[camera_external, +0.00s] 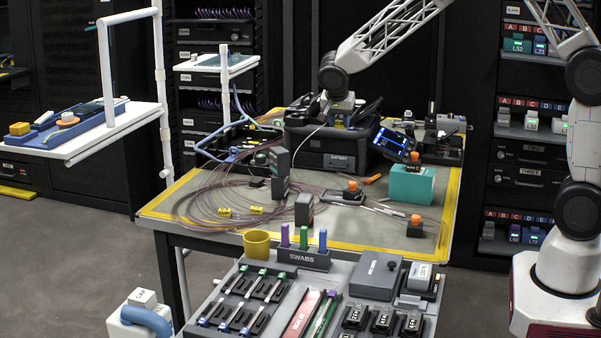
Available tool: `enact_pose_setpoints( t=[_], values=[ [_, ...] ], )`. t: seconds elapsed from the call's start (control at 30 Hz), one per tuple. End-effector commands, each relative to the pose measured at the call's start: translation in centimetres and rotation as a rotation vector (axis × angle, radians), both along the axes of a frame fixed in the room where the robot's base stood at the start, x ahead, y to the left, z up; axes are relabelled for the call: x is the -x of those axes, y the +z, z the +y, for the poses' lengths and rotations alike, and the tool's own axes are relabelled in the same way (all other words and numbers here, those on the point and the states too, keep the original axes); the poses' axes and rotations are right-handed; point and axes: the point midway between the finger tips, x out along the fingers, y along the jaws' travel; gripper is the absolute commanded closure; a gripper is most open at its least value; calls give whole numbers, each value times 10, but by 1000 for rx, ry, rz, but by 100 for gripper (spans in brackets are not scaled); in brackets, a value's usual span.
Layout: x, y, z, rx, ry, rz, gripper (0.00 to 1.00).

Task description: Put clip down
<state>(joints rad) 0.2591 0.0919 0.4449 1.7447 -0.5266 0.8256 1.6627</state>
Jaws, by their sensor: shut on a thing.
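My gripper (340,118) points down over the black splicer (330,150) at the back middle of the work table. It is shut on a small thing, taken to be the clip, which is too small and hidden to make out. A thin pale fiber runs from beside the gripper down to the left. Two small yellow clip-like pieces (256,210) lie on the table among the coiled fiber. I cannot tell whether the held thing touches the splicer.
The work table (375,231) has a yellow border. Coiled fiber (200,205) covers its left part. A teal box (411,185) and a tilted screen (394,145) stand to the right. A swab holder (303,258) and a yellow cup (256,244) stand in front.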

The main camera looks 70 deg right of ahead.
Motion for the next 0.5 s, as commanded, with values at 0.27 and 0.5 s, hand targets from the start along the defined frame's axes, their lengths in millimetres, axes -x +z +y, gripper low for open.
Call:
enact_pose_setpoints(
  t=[0.27, 0.5],
  values=[
    [-11, -3, 27, -2, 58, 0, 91],
    [-28, -9, 78, -5, 170, 2, 91]
  ],
)
